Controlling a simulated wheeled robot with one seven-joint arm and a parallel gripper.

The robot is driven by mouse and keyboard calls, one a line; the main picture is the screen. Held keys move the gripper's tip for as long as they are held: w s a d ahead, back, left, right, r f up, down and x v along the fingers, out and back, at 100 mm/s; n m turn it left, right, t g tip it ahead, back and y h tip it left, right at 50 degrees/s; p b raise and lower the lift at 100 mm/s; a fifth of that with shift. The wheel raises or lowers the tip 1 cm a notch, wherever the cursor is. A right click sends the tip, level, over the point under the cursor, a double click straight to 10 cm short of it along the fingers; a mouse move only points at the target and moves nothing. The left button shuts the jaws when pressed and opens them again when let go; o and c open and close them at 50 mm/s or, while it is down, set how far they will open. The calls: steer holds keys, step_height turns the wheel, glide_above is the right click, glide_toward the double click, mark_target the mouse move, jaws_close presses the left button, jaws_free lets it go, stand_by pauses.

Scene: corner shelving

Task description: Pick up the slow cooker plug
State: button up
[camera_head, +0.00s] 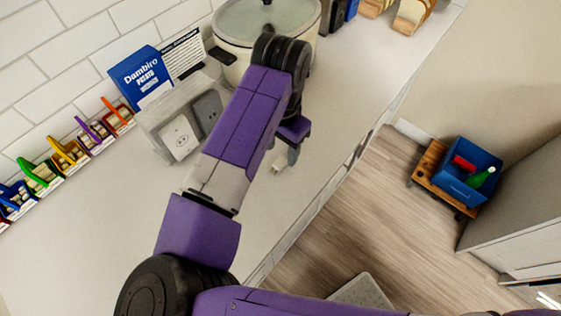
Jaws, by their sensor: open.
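The slow cooker (233,58), cream with a glass lid, stands at the back of the counter, partly hidden by my arm. My gripper (287,157) is open and points down, low over the counter in front of the cooker. A small pale piece (278,166) shows by its fingertips. It may be the slow cooker plug, but it is too small to tell, and I cannot tell whether the fingers touch it. No cord is clearly visible. An outlet box (180,138) with a white socket face and a grey one stands left of my arm.
A blue Dambiro potato box (140,77) stands against the tiled wall. Several coloured clip-like items (70,153) line the wall at left. Bread (413,16) lies at the back right. The counter (330,105) right of my gripper is clear. A blue crate (468,170) sits on a low wooden cart.

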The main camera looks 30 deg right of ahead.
mark_target(280, 162)
steer(key=shift+w+a+f+p, duration=0.1)
steer(key=shift+f+p, duration=0.55)
steer(key=shift+f, duration=1.85)
steer(key=shift+c, duration=0.2)
jaws_close()
